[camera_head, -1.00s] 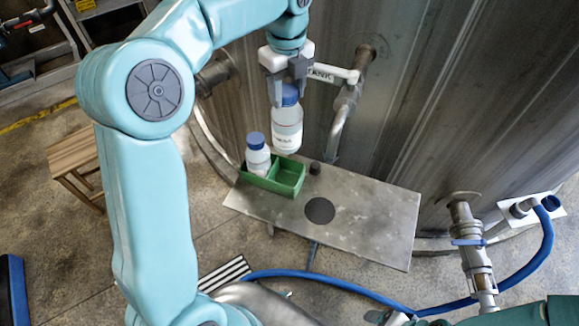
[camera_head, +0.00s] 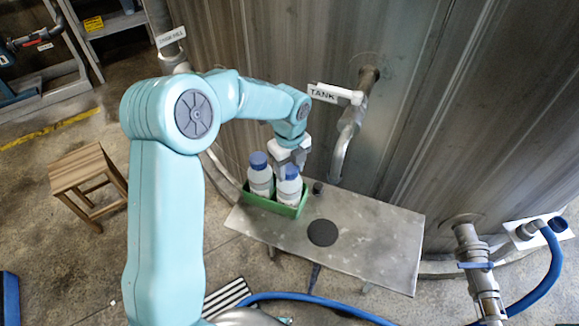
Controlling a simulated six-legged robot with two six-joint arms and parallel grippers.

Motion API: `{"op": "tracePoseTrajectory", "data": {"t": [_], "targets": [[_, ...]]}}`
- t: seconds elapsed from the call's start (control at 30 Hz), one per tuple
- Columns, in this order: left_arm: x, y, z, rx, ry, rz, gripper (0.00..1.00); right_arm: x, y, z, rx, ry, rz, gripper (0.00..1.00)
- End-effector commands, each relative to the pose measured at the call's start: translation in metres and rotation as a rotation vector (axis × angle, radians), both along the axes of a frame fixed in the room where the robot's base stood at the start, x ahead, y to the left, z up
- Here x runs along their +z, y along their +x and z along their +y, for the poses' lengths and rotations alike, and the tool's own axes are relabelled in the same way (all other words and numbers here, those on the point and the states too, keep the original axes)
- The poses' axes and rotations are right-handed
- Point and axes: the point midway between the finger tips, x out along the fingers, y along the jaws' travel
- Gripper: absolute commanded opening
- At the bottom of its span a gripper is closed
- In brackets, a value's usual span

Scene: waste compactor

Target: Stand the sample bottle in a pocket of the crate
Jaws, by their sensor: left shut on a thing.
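The sample bottle (camera_head: 289,190), white with a blue cap, stands upright in the right pocket of the green crate (camera_head: 287,210). My left gripper (camera_head: 290,163) is above it and shut on it near the cap. The bottle's base is hidden by the crate wall, so I cannot tell whether it touches the pocket floor. A second white bottle (camera_head: 260,183) with a blue cap stands in the left pocket. My right gripper is not in view.
The crate sits at the left end of a grey metal table (camera_head: 370,245). A dark round disc (camera_head: 322,232) and a small black knob (camera_head: 318,188) are to its right. The tank wall (camera_head: 440,110) and a bent pipe (camera_head: 345,145) rise behind.

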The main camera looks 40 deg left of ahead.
Motion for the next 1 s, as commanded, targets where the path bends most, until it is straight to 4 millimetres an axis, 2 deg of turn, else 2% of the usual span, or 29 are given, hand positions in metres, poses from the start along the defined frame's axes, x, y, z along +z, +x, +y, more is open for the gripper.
{"op": "tracePoseTrajectory", "data": {"t": [0.37, 0.4, 0.47, 0.77, 0.87, 1.0], "targets": [[-0.004, 0.000, 0.000, 0.000, 0.000, -0.002, 0.00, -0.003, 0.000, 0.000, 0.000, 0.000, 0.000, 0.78], [-0.004, 0.000, 0.000, 0.000, 0.000, 0.000, 0.58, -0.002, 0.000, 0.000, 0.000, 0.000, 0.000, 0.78], [-0.004, 0.000, 0.000, 0.000, 0.000, 0.000, 0.74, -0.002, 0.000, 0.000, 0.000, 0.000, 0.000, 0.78], [-0.001, 0.000, 0.000, 0.000, 0.000, -0.001, 0.74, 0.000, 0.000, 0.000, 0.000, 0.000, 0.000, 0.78], [0.007, 0.001, 0.000, 0.001, 0.000, -0.004, 0.74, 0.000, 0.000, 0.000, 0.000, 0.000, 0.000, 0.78], [0.036, 0.001, 0.000, 0.001, 0.000, -0.008, 0.74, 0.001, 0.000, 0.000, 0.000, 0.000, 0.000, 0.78]]}}
